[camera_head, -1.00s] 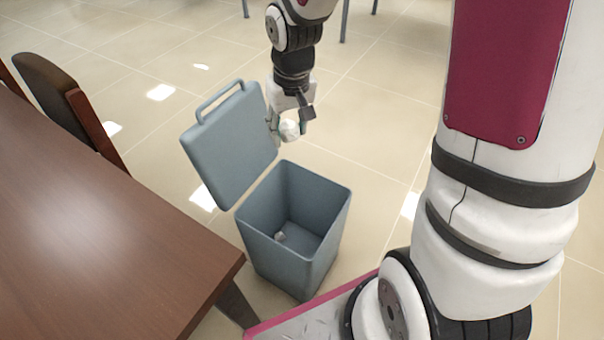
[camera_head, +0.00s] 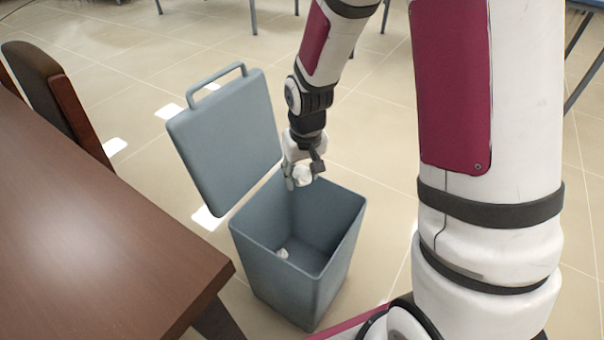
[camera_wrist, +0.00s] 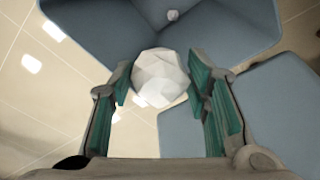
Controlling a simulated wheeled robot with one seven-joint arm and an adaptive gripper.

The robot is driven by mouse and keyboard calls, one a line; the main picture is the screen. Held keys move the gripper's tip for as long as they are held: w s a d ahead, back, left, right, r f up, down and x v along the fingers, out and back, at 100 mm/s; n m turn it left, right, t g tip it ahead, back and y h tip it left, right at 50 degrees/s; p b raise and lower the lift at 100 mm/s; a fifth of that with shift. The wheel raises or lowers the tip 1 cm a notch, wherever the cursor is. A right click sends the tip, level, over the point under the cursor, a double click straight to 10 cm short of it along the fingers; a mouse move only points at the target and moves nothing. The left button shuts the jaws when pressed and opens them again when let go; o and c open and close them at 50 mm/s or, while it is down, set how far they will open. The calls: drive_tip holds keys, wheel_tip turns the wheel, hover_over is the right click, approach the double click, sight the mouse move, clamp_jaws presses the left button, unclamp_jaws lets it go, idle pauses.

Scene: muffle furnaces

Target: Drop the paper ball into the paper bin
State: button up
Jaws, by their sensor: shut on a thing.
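A white, faceted paper ball (camera_wrist: 160,78) sits between the two green-padded fingers of my gripper (camera_wrist: 163,90) in the wrist view. In the head view the paper ball (camera_head: 302,175) shows at the tip of my gripper (camera_head: 303,177), which is shut on it. The blue-grey paper bin (camera_head: 287,275) stands on the floor with its lid open. The gripper is over the bin's back rim area, and the ball appears near the opening. In the wrist view the bin (camera_wrist: 90,30) lies beyond the ball. The ball's exact height above the rim is hard to tell.
A small white piece (camera_head: 282,253) lies inside the bin on its bottom. The upright lid (camera_head: 228,140) stands left of my gripper. A brown table (camera_head: 90,230) is at the left, with a chair (camera_head: 60,95) behind it. Tiled floor (camera_head: 375,130) is open beyond the bin.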

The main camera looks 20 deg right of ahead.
sight(302, 187)
drive_tip(key=shift+f+b, duration=1.9)
drive_tip(key=shift+f, duration=0.7)
drive_tip(key=o, duration=0.8)
drive_tip(key=shift+r, duration=0.15)
drive_tip(key=r, duration=0.4)
drive_tip(key=s+r, duration=0.1)
drive_tip(key=r, duration=0.6)
drive_tip(key=shift+s+r, duration=0.35)
drive_tip(key=shift+s, duration=0.05)
